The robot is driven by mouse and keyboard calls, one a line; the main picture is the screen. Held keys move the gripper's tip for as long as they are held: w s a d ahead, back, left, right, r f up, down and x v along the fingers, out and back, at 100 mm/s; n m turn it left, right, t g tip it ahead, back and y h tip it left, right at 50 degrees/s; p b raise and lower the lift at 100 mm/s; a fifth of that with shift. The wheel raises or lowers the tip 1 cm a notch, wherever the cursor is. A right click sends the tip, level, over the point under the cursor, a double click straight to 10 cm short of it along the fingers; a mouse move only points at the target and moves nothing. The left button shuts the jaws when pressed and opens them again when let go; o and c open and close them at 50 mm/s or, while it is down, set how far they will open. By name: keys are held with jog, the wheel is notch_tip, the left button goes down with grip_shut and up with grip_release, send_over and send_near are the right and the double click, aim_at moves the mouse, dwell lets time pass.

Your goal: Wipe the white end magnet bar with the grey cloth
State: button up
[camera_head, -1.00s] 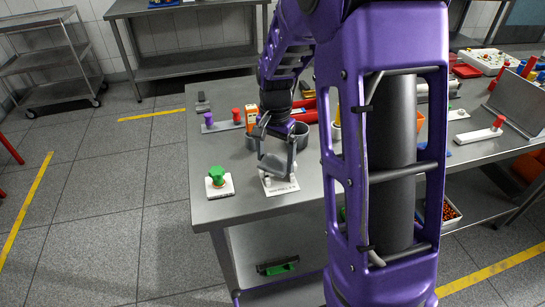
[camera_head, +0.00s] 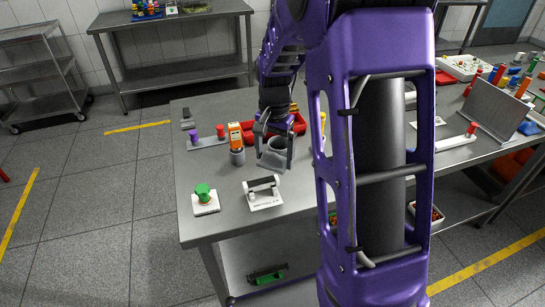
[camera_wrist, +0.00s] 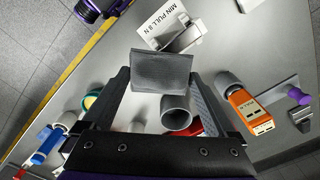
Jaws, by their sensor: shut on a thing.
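The grey cloth (camera_head: 271,160) is a small dark-grey pad held in my gripper (camera_head: 274,146). In the wrist view the cloth (camera_wrist: 162,69) spans the space between the two fingers. A short bar with white ends (camera_head: 262,185) lies across a white stand at the table's front left; I take it as the white end magnet bar. In the wrist view the bar (camera_wrist: 183,42) is partly hidden behind the cloth. A printed plate reading "MIN PULL 8 N" (camera_wrist: 160,27) lies beside it. The cloth is above and behind the bar, apart from it.
A green knob on a white plate (camera_head: 203,195) stands left of the bar. Behind are an orange device in a grey cup (camera_head: 236,138), a strip with purple and red pegs (camera_head: 207,142) and a red tray (camera_head: 299,123). A grey cup (camera_wrist: 176,113) sits near the right finger.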

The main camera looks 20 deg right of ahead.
jog(key=shift+r+p, duration=0.7)
jog(key=shift+r, duration=0.75)
jog(key=shift+d+f, duration=0.1)
